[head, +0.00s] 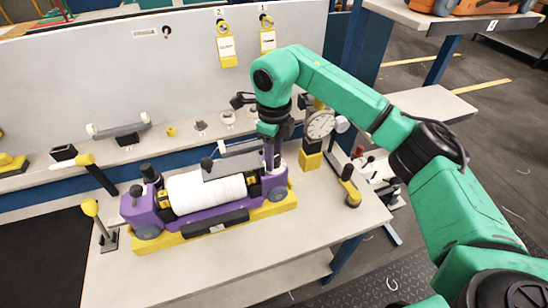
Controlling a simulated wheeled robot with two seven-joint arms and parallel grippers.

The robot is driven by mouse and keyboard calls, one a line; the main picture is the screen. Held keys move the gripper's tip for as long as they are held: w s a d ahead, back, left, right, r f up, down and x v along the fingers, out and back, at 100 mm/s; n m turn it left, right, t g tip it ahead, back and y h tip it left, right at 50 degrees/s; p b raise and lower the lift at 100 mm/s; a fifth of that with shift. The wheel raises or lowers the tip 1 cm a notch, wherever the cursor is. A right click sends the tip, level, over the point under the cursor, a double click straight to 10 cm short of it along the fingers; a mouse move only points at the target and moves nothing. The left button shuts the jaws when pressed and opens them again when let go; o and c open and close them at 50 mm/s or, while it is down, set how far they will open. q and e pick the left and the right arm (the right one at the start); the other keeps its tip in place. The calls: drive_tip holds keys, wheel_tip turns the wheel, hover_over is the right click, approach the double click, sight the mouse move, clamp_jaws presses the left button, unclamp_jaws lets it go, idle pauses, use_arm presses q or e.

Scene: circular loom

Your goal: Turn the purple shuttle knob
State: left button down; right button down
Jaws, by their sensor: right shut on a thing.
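The purple shuttle machine (228,213) lies on a yellow base (190,236) on the table and carries a white roll (205,192). My right arm comes in from the right, and my right gripper (272,164) points down at the machine's right end. It is shut on the knob there, which is mostly hidden by the fingers. How far the knob is turned cannot be seen. My left gripper is not in view.
A dial gauge (320,124) on a yellow block stands close to the right of my gripper. A yellow-topped lever (97,222) is left of the machine, and a yellow-and-black handle (350,190) stands at the right. The table front (240,265) is clear.

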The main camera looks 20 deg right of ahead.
drive_tip(key=m+b, duration=0.1)
drive_tip(key=m, duration=0.4)
drive_tip(key=shift+r+m, duration=0.1)
drive_tip(key=shift+m, duration=0.2)
drive_tip(key=m+b, duration=0.1)
drive_tip(key=m, duration=0.4)
drive_tip(key=shift+w+r+m, duration=0.1)
drive_tip(key=shift+m, duration=0.2)
drive_tip(key=shift+c, duration=2.3)
unclamp_jaws()
